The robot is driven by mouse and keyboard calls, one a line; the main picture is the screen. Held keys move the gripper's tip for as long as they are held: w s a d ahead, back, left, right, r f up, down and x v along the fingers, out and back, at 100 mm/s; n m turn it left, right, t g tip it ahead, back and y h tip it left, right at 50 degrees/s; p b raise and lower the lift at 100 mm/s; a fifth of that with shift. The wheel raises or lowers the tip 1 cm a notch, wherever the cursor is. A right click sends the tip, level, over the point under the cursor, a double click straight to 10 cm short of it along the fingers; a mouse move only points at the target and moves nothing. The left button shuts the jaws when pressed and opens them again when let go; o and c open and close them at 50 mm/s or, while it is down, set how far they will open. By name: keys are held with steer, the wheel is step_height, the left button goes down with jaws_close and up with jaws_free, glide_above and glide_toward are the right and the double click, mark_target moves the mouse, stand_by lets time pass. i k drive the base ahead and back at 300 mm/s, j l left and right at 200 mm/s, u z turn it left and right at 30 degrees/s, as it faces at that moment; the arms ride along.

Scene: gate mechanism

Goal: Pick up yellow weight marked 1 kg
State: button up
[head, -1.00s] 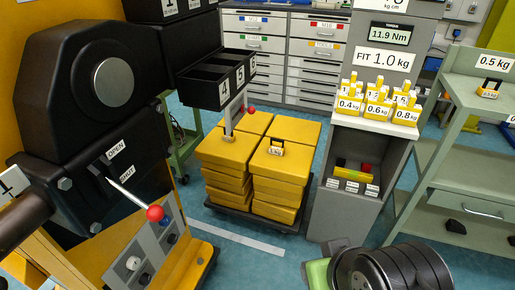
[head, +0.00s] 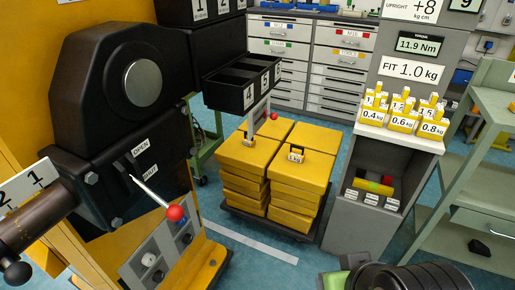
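More yellow weights stand on the grey cabinet's white shelf: 0.4 kg (head: 371,117), 0.6 kg (head: 402,122) and 0.8 kg (head: 433,127) in front. Others behind them have partly hidden labels that begin with 1.
A sign reading FIT 1.0 kg (head: 411,70) is above the shelf. A black tray (head: 243,85) overhangs the slabs' left side. A red-knobbed lever (head: 174,213) sticks out at left.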

mark_target(294, 156)
steer(key=i+l+u, duration=0.25)
steer(key=i+l, duration=0.25)
steer(key=i, duration=0.2)
steer(key=i+l+u, duration=0.25)
steer(key=i+l, duration=0.4)
